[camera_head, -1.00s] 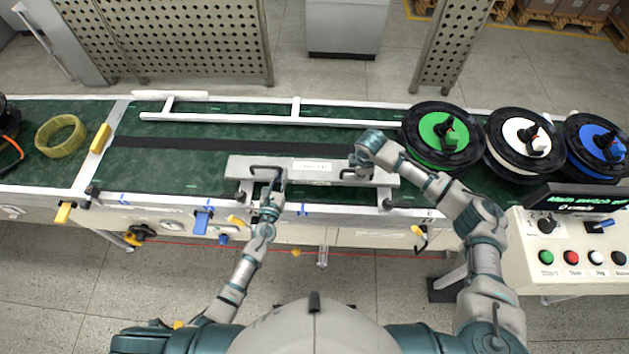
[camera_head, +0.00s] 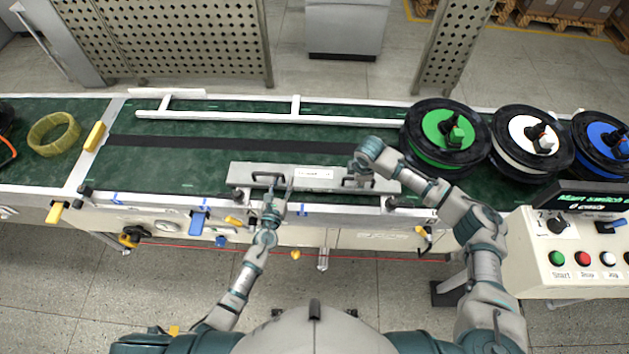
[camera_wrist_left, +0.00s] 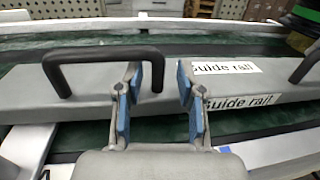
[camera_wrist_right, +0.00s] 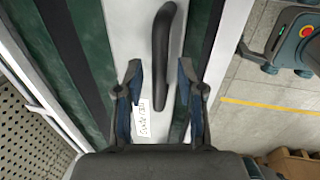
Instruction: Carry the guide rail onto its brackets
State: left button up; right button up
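The grey guide rail (camera_head: 308,178) lies lengthwise along the conveyor's near side, with a black handle near each end. Its ends appear to lie over the pale brackets (camera_head: 238,201) at the front edge; exact seating cannot be told. In the left wrist view the rail (camera_wrist_left: 30,92) shows its labels. My left gripper (camera_head: 279,193) is open at the left handle (camera_wrist_left: 100,56), one handle leg showing between its spread fingers (camera_wrist_left: 157,78). My right gripper (camera_head: 357,177) is open over the right handle (camera_wrist_right: 163,45), which shows between its fingers (camera_wrist_right: 160,72).
A white side rail (camera_head: 260,118) runs along the conveyor's far side. Several spools, the nearest green (camera_head: 447,135), stand at right, behind a control panel (camera_head: 570,262). A yellow ring (camera_head: 53,134) lies at left. The green belt (camera_head: 185,180) left of the guide rail is clear.

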pick_arm(q)
jog(key=shift+d, duration=0.15)
pick_arm(e)
jog(key=shift+d, duration=0.4)
pick_arm(q)
jog(key=shift+s+f, duration=0.1)
jog(key=shift+s, duration=0.25)
pick_arm(e)
jog(key=shift+d+f, duration=0.1)
jog(key=shift+d, duration=0.05)
jog(key=shift+a, duration=0.25)
pick_arm(q)
jog(key=v, duration=1.1)
jog(key=shift+a, duration=0.25)
pick_arm(e)
notch_tip(320, 180, up, 12)
jog(key=s, duration=0.2)
jog(key=shift+s+a, duration=0.15)
jog(key=shift+a, duration=0.05)
pick_arm(q)
jog(key=shift+s+d, duration=0.1)
jog(key=shift+d, duration=0.05)
pick_arm(e)
jog(key=shift+d+f, duration=0.15)
jog(key=shift+d, duration=0.1)
